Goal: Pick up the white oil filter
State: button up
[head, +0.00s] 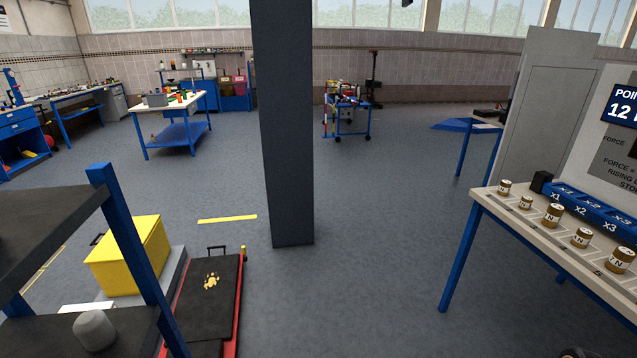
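My gripper cannot be made out in the head view.
The rack's blue post (140,265) stands right of the filter, its upper shelf (40,225) above. Beyond are a yellow box (130,258) and a red-edged creeper (207,300). A dark pillar (288,130) stands mid-view. Floor (370,270) is clear up to the right table (510,215).

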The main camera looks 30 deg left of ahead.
aim_at(93, 328)
jog(key=i, duration=0.9)
jog(key=u, duration=4)
jog(key=i, duration=1)
